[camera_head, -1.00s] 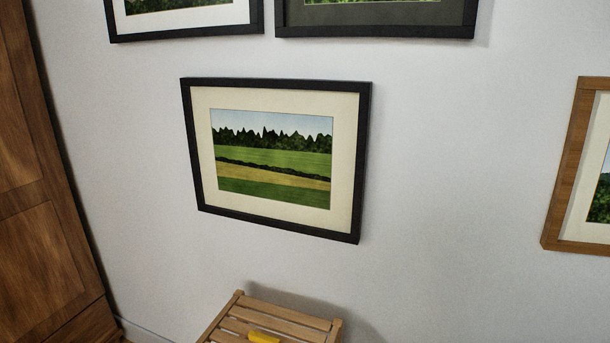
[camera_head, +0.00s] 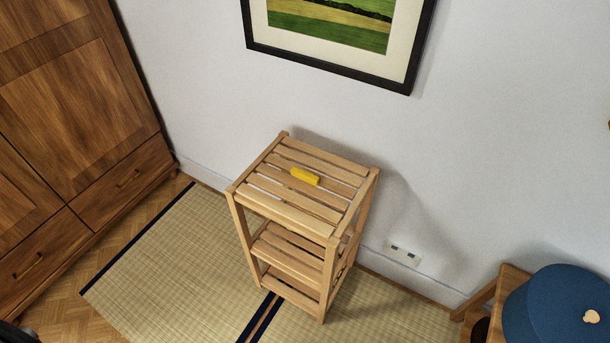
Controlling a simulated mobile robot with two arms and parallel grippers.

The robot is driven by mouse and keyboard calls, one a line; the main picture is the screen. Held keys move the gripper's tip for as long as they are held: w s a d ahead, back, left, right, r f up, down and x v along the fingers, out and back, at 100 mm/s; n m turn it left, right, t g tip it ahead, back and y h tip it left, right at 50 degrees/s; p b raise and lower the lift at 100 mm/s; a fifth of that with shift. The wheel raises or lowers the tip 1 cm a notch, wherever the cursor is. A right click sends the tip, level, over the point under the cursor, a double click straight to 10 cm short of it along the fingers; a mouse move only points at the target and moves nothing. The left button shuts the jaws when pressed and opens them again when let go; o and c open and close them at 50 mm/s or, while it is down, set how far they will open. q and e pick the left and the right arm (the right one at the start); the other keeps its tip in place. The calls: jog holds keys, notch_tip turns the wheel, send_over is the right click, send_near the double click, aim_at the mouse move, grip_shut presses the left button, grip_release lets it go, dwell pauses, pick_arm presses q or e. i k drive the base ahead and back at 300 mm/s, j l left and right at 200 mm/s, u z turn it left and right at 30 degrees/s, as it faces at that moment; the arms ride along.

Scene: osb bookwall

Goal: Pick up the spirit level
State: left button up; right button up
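A small yellow bar, which looks like the spirit level (camera_head: 305,176), lies on the slatted top of a wooden shelf stand (camera_head: 290,215). It lies near the middle of the top, across the slats, and nothing covers it.
A wooden wardrobe (camera_head: 75,110) stands at the left. A framed landscape (camera_head: 335,45) hangs on the white wall above the stand. A blue cap (camera_head: 560,305) sits on wooden furniture at the lower right. Tatami matting (camera_head: 170,265) left of the stand is clear.

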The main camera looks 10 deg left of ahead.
aim_at(314, 180)
jog(key=l+u, duration=0.3)
jog(key=k+l+u, duration=0.25)
jog(key=l, duration=0.2)
jog(key=k+l+u, duration=0.1)
jog(key=l+u, duration=0.2)
jog(key=k+l+u, duration=0.15)
jog(key=l+u, duration=0.15)
jog(key=l, duration=0.1)
